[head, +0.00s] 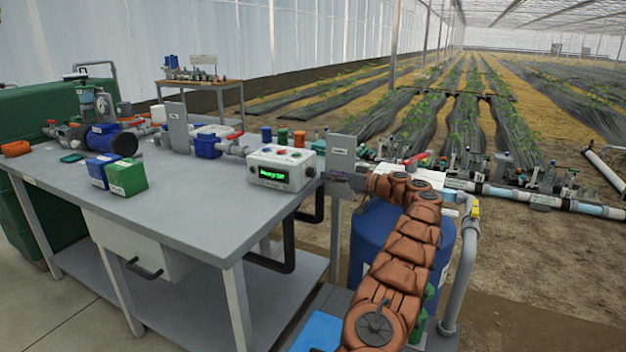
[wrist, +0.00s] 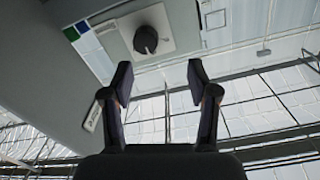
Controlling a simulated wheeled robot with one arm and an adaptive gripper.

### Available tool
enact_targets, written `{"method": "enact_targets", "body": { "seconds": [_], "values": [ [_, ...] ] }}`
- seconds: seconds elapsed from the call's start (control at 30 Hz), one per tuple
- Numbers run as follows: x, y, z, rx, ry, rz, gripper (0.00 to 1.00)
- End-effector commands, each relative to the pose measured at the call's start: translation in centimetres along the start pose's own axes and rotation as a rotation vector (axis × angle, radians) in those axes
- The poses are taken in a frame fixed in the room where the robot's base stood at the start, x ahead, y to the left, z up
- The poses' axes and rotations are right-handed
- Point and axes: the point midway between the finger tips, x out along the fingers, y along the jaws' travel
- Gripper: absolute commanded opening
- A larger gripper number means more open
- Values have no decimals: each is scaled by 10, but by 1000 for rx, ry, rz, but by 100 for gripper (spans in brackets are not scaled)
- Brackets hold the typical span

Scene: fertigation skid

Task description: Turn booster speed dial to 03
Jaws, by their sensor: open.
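A dark round dial (wrist: 146,40) sits on a white plate (wrist: 170,30) on the face of a grey box in the wrist view. Its pointer and any numbers are too small to read. My gripper (wrist: 160,78) is open and empty, with its two fingers apart. The dial shows beyond the fingertips, a little left of the middle between them, and no finger visibly touches it.
A white control box (head: 283,168) with a lit green display and coloured buttons stands on the grey table (head: 150,205). Green and blue small boxes (head: 126,175), pumps and pipes are also on it. A blue tank (head: 385,240) stands behind my arm.

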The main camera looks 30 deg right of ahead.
Motion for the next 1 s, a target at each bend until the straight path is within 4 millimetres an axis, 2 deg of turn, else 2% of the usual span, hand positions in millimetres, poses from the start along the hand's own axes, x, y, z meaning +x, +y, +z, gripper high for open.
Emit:
{"method": "enact_targets", "body": {
  "seconds": [0.1, 0.27, 0.7, 1.0],
  "values": [
    [-11, 12, 7, -39, 10, 17, 59],
    [-12, 16, 9, -55, 15, 23, 59],
    [40, 16, 6, -57, 14, 23, 59],
    [60, 16, 6, -56, 15, 22, 59]
  ]
}}
